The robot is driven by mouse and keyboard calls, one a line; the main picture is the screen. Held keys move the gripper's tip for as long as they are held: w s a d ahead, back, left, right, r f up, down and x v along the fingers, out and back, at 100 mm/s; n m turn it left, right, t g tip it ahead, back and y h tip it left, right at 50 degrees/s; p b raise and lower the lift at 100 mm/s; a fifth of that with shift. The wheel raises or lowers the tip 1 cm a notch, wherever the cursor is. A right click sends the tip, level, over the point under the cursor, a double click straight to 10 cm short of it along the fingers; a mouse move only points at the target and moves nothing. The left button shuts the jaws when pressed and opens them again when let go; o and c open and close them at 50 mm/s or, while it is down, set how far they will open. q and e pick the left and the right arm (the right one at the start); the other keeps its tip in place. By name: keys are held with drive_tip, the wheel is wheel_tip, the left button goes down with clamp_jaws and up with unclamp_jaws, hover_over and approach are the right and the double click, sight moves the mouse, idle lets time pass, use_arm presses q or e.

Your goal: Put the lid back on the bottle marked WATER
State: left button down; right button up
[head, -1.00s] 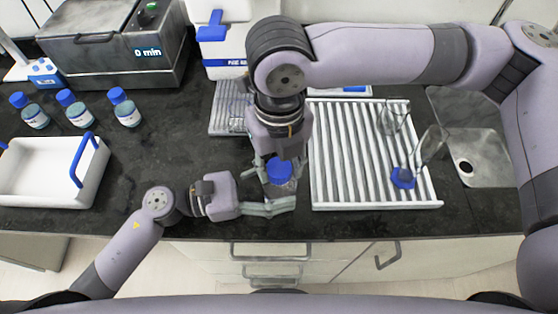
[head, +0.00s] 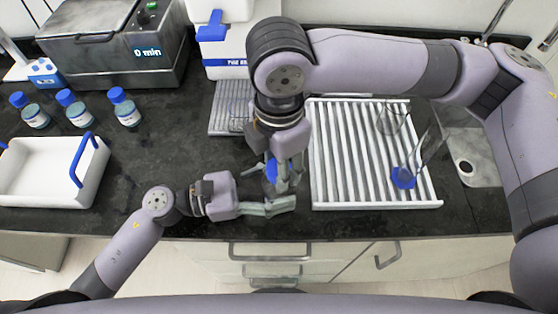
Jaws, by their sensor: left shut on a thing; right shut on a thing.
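A blue lid (head: 271,171) shows between the fingers of my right gripper (head: 282,178), which points down over the front of the counter and is shut on it. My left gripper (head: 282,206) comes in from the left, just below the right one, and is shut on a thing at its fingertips. That thing is mostly hidden by the fingers; it appears to be a bottle directly under the lid. I cannot read a WATER mark on it, and cannot tell whether the lid sits on it.
Three blue-capped bottles (head: 79,113) stand at the left behind a white tray (head: 40,200) with blue handles. A grey bath (head: 110,50) is at the back. A ribbed drainboard (head: 335,200) with glassware lies right, beside a sink (head: 478,150). The counter's middle left is clear.

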drive_tip(key=m, duration=0.6)
drive_tip(key=shift+m, duration=0.3)
drive_tip(key=m, duration=0.5)
drive_tip(key=shift+m, duration=0.4)
drive_tip(key=o, duration=1.4)
drive_tip(key=shift+c, duration=0.2)
wheel_tip(320, 180, up, 12)
